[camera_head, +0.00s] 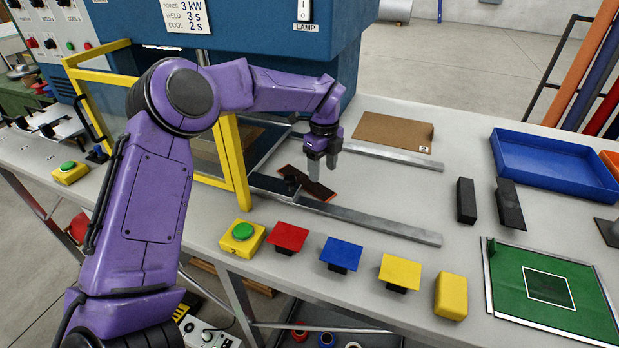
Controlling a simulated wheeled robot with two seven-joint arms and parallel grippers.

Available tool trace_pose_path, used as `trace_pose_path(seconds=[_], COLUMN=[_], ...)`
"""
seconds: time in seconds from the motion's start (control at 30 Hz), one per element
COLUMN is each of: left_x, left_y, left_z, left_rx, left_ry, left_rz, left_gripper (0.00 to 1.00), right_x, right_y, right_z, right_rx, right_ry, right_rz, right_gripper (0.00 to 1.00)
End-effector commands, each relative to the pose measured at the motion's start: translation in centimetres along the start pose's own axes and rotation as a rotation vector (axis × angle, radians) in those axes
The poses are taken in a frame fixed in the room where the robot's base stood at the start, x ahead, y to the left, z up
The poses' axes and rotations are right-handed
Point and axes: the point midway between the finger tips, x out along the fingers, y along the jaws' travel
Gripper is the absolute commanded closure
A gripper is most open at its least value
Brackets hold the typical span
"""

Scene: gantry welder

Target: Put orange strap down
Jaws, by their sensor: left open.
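My left gripper (322,171) is open, pointing down over the bench between two metal rails, with nothing seen between its fingers. Just below and to the left of its fingertips lies a flat dark piece with orange edges (318,191), between the rails; a small dark block sits on its left end. It may be the orange strap, but I cannot tell for sure. I cannot tell whether the fingers touch it. My right gripper is out of view.
The blue welder (260,60) with its yellow-framed door (236,165) stands behind and left of my arm. Red (287,236), blue (342,252) and yellow (400,270) plates line the front edge. A blue tray (550,165), black blocks and a green mat (510,290) are at right.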

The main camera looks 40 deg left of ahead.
Motion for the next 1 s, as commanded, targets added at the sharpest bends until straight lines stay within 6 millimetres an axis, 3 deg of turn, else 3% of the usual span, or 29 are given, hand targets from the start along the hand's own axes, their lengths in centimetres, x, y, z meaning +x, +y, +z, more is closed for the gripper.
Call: trace_pose_path(seconds=[0.4, 0.67, 0.7, 0.87, 1.0], left_x=[6.1, 6.9, 6.9, 6.9, 6.9], left_y=[-0.3, -0.2, -0.2, -0.2, -0.2], left_z=[0.3, 0.3, 0.4, 0.3, 0.3], left_rx=[-0.003, -0.004, -0.005, -0.004, -0.003], left_ry=[0.0, 0.0, 0.0, 0.0, 0.0], left_rz=[0.005, 0.005, 0.005, 0.005, 0.006], left_gripper=[0.4, 0.4, 0.45, 0.97, 1.0], right_x=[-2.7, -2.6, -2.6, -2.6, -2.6], right_y=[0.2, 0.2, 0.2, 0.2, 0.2], right_z=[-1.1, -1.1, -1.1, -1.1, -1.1], right_rx=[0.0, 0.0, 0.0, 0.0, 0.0], right_ry=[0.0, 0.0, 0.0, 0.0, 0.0], right_rz=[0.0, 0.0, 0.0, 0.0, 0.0], right_gripper=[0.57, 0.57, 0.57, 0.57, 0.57])
